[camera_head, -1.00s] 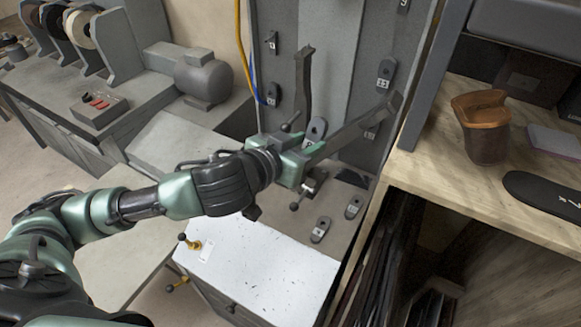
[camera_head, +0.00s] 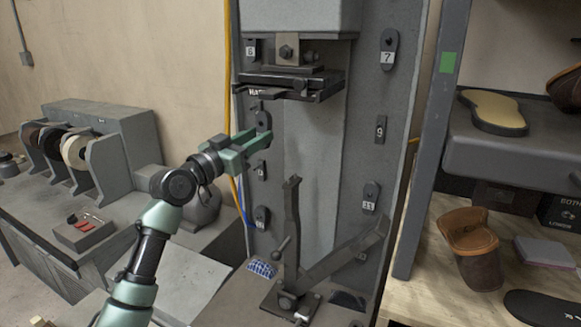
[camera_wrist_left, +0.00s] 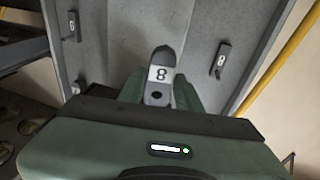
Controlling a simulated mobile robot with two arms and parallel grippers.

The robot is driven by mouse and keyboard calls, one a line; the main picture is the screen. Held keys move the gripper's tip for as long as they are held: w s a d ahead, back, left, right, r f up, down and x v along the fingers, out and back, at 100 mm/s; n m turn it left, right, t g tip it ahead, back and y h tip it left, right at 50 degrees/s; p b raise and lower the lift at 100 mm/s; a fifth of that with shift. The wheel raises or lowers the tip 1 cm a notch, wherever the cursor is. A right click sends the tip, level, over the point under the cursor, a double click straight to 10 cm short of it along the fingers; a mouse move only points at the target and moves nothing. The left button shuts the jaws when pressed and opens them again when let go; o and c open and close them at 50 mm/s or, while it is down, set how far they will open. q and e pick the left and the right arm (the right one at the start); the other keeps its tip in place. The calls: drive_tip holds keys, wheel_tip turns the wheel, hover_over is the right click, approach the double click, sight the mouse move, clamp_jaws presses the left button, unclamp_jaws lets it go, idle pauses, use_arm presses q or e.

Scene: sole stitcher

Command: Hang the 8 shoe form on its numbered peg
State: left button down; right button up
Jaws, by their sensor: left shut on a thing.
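My left gripper (camera_head: 256,138) is shut on the dark 8 shoe form (camera_head: 263,121), beside the left row of pegs on the grey machine. In the left wrist view the form (camera_wrist_left: 160,76) stands between the green fingers, its 8 label facing the camera. The bare peg plate marked 8 (camera_wrist_left: 222,60) is to its right there, apart from the form. In the head view the peg plate (camera_head: 260,169) shows small, just below the gripper. My right gripper is not in view.
Forms 6 (camera_head: 251,49), 7 (camera_head: 388,52), 10 (camera_head: 261,216) and 11 (camera_head: 371,196) hang on the panel. The peg plate marked 9 (camera_head: 380,129) is bare. A black clamp (camera_head: 290,83) juts out above; metal arms (camera_head: 294,235) stand below. A yellow hose (camera_head: 230,70) runs along the left edge.

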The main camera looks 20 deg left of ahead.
use_arm(q)
drive_tip(key=a+n+t+y, duration=0.2)
drive_tip(key=a+y, duration=0.2)
drive_tip(key=a, duration=0.5)
drive_tip(key=w+b, duration=0.3)
drive_tip(key=w, duration=0.6)
drive_tip(key=shift+w+d+b, duration=0.3)
drive_tip(key=shift+d, duration=0.1)
drive_tip(key=shift+s, duration=0.15)
idle(0.3)
drive_tip(key=shift+f+b+x, duration=0.2)
drive_tip(key=shift+b+x, duration=0.7)
drive_tip(key=shift+b, duration=0.05)
drive_tip(key=shift+f+b+x, duration=0.2)
drive_tip(key=shift+b+x, duration=0.65)
drive_tip(key=shift+b, duration=0.05)
idle(1.2)
drive_tip(key=c, duration=0.9)
unclamp_jaws()
